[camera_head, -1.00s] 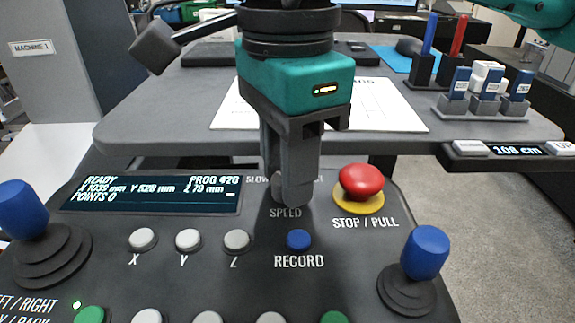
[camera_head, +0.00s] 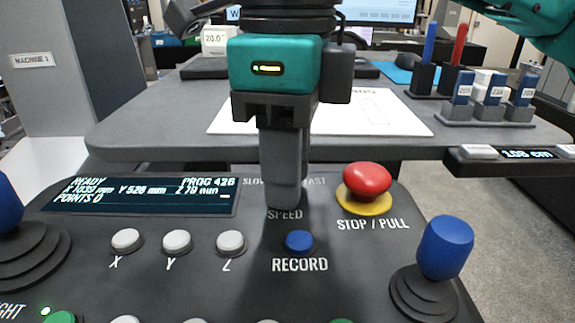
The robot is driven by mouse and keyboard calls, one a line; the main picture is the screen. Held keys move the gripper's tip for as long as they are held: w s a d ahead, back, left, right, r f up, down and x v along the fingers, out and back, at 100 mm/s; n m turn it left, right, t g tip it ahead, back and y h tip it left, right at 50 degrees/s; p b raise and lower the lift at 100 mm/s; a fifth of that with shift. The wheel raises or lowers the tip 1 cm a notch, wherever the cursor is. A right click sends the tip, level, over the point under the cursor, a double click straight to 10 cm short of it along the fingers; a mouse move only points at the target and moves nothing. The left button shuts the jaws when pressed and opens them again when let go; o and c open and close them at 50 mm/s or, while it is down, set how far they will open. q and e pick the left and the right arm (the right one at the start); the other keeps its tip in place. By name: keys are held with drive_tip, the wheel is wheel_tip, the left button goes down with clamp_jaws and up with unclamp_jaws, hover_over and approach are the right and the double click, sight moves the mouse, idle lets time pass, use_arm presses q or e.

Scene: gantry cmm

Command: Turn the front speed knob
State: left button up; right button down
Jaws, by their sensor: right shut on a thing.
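My right gripper (camera_head: 284,196) points down at the control panel (camera_head: 350,270), with its dark fingers between the SLOW and FAST marks, just above the SPEED label (camera_head: 285,214). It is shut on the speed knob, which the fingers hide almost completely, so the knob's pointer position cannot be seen. The gripper's teal body (camera_head: 274,64) is above, with a small lit strip facing me. My left gripper is not in view.
Close right of the fingers is the red STOP / PULL button (camera_head: 367,181). The blue RECORD button (camera_head: 299,241) is in front. A blue-capped joystick (camera_head: 445,247) stands at right, another at left. A grey table (camera_head: 160,130) lies behind.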

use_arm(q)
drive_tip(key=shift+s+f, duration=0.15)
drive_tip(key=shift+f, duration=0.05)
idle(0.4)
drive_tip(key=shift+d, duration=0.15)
use_arm(e)
drive_tip(key=c, duration=0.8)
unclamp_jaws()
drive_tip(key=shift+c, duration=0.2)
drive_tip(key=shift+r, duration=0.15)
use_arm(q)
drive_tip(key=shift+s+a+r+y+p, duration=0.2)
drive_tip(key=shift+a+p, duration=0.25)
drive_tip(key=shift+p, duration=0.3)
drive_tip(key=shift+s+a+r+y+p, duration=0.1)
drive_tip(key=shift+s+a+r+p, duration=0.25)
drive_tip(key=shift+p, duration=0.4)
use_arm(e)
wheel_tip(320, 180, up, 13)
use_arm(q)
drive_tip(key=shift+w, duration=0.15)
